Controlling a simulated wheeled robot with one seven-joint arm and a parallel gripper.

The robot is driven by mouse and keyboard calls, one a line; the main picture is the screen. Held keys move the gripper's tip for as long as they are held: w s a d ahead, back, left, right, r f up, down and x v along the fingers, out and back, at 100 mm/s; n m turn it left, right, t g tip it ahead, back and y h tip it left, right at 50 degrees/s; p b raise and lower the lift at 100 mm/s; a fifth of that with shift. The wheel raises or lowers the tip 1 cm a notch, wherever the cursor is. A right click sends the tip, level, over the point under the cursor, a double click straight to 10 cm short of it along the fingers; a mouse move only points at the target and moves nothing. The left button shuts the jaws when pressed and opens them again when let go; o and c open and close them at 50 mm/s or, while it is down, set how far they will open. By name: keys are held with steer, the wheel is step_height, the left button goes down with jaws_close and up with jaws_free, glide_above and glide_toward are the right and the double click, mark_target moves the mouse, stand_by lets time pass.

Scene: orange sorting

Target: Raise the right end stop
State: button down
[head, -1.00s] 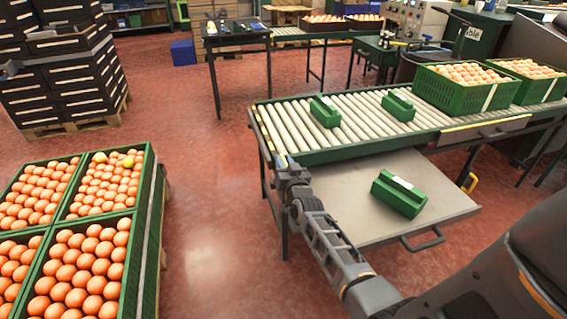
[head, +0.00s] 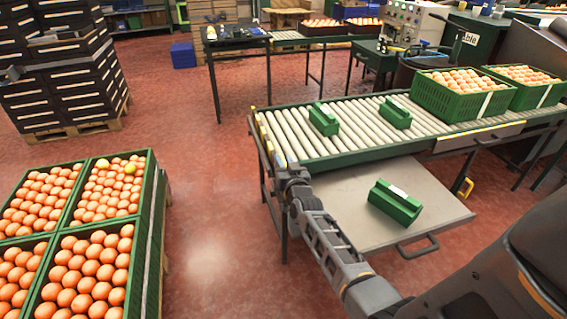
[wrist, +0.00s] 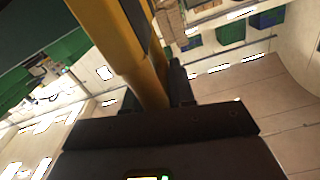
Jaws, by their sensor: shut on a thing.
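The roller conveyor (head: 350,150) has a yellow bar (head: 262,128) across its left end, which looks like the end stop. My gripper (head: 278,160) is at the conveyor's near left corner, at the near end of that bar. In the wrist view a yellow post-like piece (wrist: 142,62) runs down between the dark fingers of my gripper (wrist: 158,92), which are shut on it. Its lower end is hidden behind the gripper body. I cannot tell from the head view how high the bar stands.
A grey pull-out shelf (head: 350,215) below carries a green block (head: 394,203). Red floor (head: 205,180) is clear between.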

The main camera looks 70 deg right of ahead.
steer(key=shift+w+a+r+p, duration=0.1)
steer(key=shift+w+r+p, duration=0.1)
steer(key=shift+r+p, duration=0.5)
steer(key=shift+w+a+r+p, duration=0.15)
steer(key=shift+r+p, duration=0.2)
steer(key=shift+r, duration=0.75)
steer(key=c, duration=1.3)
jaws_free()
steer(key=shift+o, duration=1.2)
steer(key=shift+s+d, duration=0.1)
steer(key=shift+s, duration=0.15)
steer(key=p+v, duration=0.1)
steer(key=v, duration=0.6)
steer(key=shift+s+a+p, duration=0.15)
steer(key=shift+a+p, duration=0.15)
steer(key=shift+p, duration=0.1)
